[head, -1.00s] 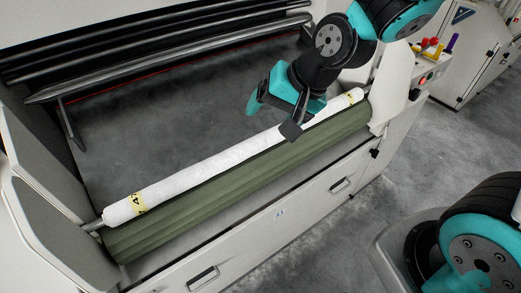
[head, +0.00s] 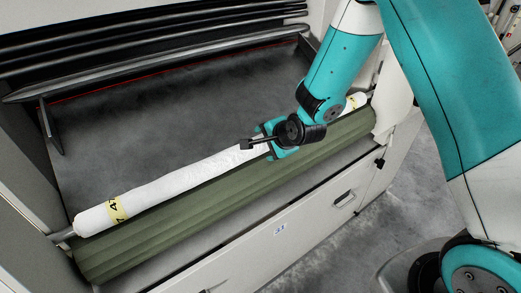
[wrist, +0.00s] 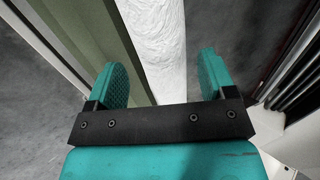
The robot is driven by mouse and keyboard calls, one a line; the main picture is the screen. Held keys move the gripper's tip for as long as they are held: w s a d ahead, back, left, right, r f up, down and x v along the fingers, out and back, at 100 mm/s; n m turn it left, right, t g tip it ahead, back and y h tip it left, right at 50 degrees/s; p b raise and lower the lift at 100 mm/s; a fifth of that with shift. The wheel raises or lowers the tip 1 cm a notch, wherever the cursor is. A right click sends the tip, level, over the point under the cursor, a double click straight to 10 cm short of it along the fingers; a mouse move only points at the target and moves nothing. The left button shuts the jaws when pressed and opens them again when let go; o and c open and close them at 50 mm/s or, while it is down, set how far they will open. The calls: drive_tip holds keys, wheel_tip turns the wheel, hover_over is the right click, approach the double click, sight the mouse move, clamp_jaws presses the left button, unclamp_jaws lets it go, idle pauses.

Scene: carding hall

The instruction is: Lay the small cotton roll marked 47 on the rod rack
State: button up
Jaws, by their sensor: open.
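The white cotton roll (head: 165,184) lies along the green fluted roller (head: 200,213). It has yellow bands near both ends, and the near left band (head: 117,209) reads 47. A metal rod sticks out of its left end. My gripper (head: 276,146) is at the roll, right of its middle. In the wrist view my gripper (wrist: 163,78) is open, with a teal finger on each side of the white roll (wrist: 158,42); the fingers appear clear of it. Several long dark rods (head: 150,66) at the back look like the rod rack.
The roll lies in a machine with a dark grey bed (head: 170,115) behind it, a pale side panel at the left and a white front panel (head: 300,222). A metal bracket (head: 52,130) stands under the front dark rod. My arm covers the right side.

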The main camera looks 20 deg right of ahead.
sight(263, 144)
drive_tip(key=shift+b+x, duration=0.55)
drive_tip(key=shift+x, duration=1.05)
drive_tip(key=shift+c, duration=0.2)
